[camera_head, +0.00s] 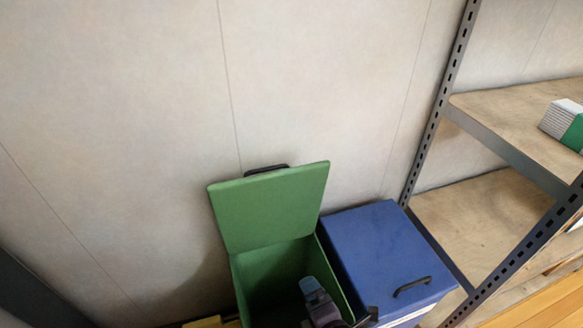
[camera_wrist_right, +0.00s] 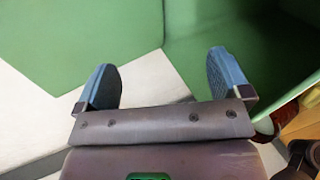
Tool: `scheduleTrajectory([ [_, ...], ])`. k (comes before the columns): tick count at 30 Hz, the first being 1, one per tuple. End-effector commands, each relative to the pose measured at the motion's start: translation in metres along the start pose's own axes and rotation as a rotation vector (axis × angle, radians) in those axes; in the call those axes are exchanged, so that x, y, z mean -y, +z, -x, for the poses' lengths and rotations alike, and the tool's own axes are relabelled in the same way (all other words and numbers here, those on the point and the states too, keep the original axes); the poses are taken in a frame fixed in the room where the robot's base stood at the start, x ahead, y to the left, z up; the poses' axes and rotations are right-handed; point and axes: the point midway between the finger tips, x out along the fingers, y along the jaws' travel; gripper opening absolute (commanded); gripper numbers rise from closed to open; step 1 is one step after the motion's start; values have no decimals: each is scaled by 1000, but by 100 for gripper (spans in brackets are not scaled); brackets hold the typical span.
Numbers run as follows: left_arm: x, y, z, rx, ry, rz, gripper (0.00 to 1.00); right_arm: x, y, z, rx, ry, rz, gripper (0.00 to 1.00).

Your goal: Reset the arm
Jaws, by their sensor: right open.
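My right gripper (camera_wrist_right: 165,84) is open, with its two blue fingers apart and nothing between them. In the head view the right gripper (camera_head: 312,287) is low in the picture, over the opening of a green bin (camera_head: 240,278). The bin's green lid (camera_head: 268,203) stands raised against the wall. In the right wrist view green bin surfaces (camera_wrist_right: 80,35) fill the upper part, beyond the fingers. I cannot tell whether the gripper touches the bin. My left gripper is not in view.
A blue bin (camera_head: 375,240) with a shut lid and black handle stands right of the green one. Part of something yellow (camera_head: 205,322) shows at the bottom. A metal-framed shelf (camera_head: 480,215) stands at right, with a green and white box (camera_head: 562,120). A plain wall is behind.

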Motion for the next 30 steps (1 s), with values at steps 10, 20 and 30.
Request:
scheduleTrajectory([
  [10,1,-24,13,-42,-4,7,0,-22,64,70,72,24,-1086,95],
  [20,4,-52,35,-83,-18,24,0,2,130,191,256,97,-1691,95],
  [30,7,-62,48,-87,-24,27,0,46,137,265,422,60,-1734,95],
])
